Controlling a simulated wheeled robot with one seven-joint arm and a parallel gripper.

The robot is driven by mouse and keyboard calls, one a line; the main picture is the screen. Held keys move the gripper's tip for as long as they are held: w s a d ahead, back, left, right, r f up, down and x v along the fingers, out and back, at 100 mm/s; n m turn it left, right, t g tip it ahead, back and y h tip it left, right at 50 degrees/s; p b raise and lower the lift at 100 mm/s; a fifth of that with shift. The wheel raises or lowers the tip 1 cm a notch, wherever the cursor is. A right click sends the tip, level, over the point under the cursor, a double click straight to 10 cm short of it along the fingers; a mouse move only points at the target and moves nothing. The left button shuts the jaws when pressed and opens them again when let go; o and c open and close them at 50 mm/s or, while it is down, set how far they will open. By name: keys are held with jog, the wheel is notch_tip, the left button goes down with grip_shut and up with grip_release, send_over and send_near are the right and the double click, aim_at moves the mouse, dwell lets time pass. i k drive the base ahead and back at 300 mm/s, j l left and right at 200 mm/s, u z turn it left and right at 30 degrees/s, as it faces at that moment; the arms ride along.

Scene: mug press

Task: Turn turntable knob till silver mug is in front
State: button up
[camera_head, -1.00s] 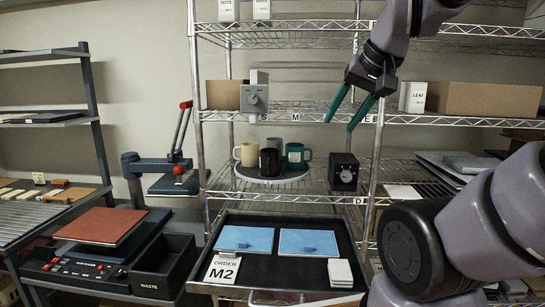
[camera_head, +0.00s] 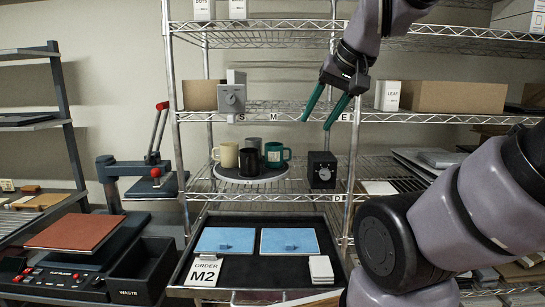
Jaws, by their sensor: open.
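The round turntable (camera_head: 225,174) stands on the middle shelf and carries several mugs. A black mug (camera_head: 249,163) is at the front, a cream mug (camera_head: 226,155) at the left, a green mug (camera_head: 276,154) at the right. A grey mug (camera_head: 254,143), likely the silver one, is at the back, partly hidden by the black mug. A black box with a round knob (camera_head: 324,174) stands just right of the turntable. My gripper (camera_head: 322,126) is open and empty, pointing down above and in front of the shelf, higher than the knob box.
A grey dial box (camera_head: 232,99) and a LEAF box (camera_head: 388,96) are on the upper shelf. Below, a black tray (camera_head: 245,268) holds two blue sheets and an ORDER M2 card (camera_head: 205,270). A press (camera_head: 145,178) stands left, near a WASTE bin (camera_head: 143,272).

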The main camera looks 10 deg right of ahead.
aim_at(325, 174)
jog(key=i+j+z, duration=0.15)
jog(key=j+z, duration=0.25)
jog(key=j, duration=0.65)
jog(key=j+z, duration=0.35)
jog(key=j, duration=0.75)
